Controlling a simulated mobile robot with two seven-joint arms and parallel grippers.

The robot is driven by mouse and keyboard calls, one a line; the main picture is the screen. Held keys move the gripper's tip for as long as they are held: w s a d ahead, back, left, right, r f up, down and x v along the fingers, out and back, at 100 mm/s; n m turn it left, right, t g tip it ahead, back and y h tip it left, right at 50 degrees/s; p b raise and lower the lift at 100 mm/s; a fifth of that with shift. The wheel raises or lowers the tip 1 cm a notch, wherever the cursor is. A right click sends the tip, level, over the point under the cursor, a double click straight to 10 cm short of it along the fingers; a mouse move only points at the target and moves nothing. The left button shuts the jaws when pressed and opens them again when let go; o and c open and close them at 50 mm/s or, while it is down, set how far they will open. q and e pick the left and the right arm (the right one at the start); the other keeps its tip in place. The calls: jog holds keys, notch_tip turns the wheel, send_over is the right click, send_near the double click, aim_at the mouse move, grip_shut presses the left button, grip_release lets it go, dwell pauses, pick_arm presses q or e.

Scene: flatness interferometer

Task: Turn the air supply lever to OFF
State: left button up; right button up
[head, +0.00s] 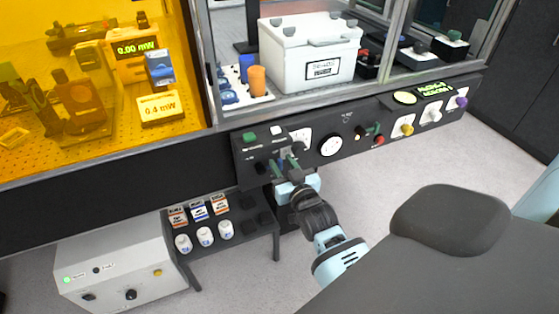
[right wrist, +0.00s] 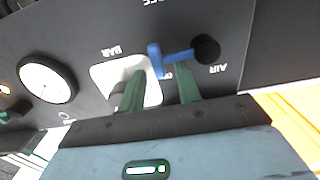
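The air supply lever (right wrist: 177,56) shows in the right wrist view as a blue arm on a black round hub, with a blue grip at its left end. The upside-down label AIR (right wrist: 217,69) is beside the hub. My right gripper (right wrist: 160,82) is open. Its green fingers are apart, and the end of the blue grip shows between their tips; I cannot tell whether they touch it. In the head view my right gripper (head: 289,163) is at the left end of the control panel (head: 367,132) and largely hides the lever. My left gripper is not in view.
A white plate (right wrist: 104,73) with a grey knob and a round gauge (right wrist: 47,78) are left of the lever. The gauge also shows in the head view (head: 331,146). A small rack (head: 247,228) with tags and white cups is below. A grey box (head: 115,268) stands lower left.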

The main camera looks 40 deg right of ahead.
jog(key=shift+s+a+r, duration=0.1)
jog(key=shift+s, duration=0.1)
jog(key=shift+c, duration=0.7)
grip_shut()
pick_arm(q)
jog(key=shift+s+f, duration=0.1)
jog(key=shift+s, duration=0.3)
